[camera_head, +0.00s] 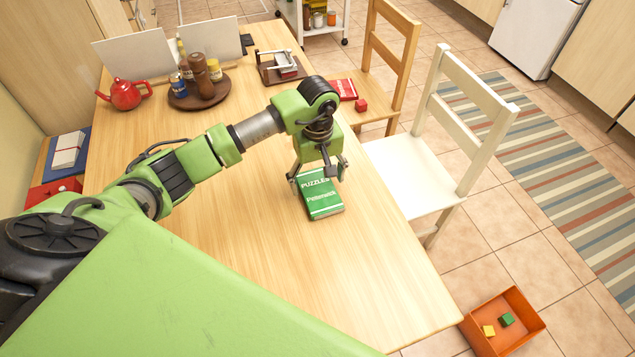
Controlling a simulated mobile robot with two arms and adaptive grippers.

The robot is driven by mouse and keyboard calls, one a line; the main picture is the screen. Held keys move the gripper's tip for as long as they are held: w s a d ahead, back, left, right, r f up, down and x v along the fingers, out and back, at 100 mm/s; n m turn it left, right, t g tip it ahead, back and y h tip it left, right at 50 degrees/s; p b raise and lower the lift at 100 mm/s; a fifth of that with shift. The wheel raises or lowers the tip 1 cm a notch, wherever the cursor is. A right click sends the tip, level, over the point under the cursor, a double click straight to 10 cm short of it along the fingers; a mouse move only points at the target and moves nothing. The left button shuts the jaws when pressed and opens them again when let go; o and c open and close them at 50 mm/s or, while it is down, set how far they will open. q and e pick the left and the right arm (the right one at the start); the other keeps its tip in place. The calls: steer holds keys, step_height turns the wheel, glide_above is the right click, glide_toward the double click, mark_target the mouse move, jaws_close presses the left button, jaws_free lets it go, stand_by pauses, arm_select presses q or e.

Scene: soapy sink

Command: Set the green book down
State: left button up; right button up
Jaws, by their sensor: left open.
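The green book (323,204), with "PUZZLES" on its cover, lies flat on the wooden table (250,250) near its right edge. My left gripper (318,176) is right above the far end of the book, pointing down, with its fingers spread to either side of it. The gripper is open. I cannot tell whether a finger touches the book. My right gripper is not in the view.
A red teapot (125,94) and a round brown tray (199,93) with bottles stand at the far left. A white chair (410,176) and a wooden chair (372,90) holding a red book (342,89) stand along the right edge. An orange box (503,322) is on the floor. The near tabletop is clear.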

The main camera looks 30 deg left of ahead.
mark_target(317, 187)
arm_select(q)
step_height(317, 187, up, 11)
steer(key=b, duration=0.1)
steer(key=shift+f+b, duration=0.15)
steer(key=shift+b, duration=0.2)
stand_by(0.3)
